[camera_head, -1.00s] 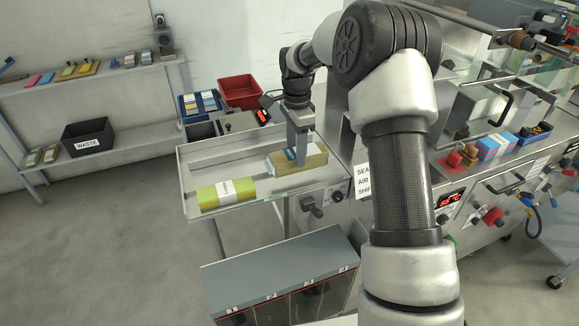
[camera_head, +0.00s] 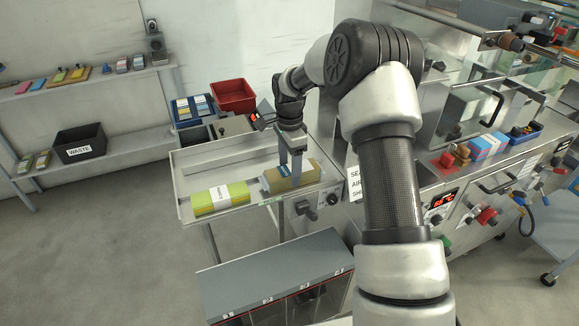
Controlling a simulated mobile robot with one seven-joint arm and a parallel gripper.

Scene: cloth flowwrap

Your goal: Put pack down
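A tan and yellow pack (camera_head: 309,178) lies level at the right end of the pale metal tray table (camera_head: 247,166). It looks at or very near the tray surface; any small gap under it is hard to see. My gripper (camera_head: 291,172) points straight down over the pack, its fingers astride it: one in front of the near side, the other at the far side, its tip hidden. Whether the fingers press on the pack cannot be made out. A blue-white patch shows on the pack's top left end. A yellow-green pack (camera_head: 212,200) with a white label lies to the left on the tray.
A raised rim runs round the tray. A red bin (camera_head: 232,97) and a blue bin (camera_head: 184,122) stand behind it. The sealing machine (camera_head: 420,185) stands close on the right. A grey cabinet (camera_head: 265,265) stands in front. The tray's back left is clear.

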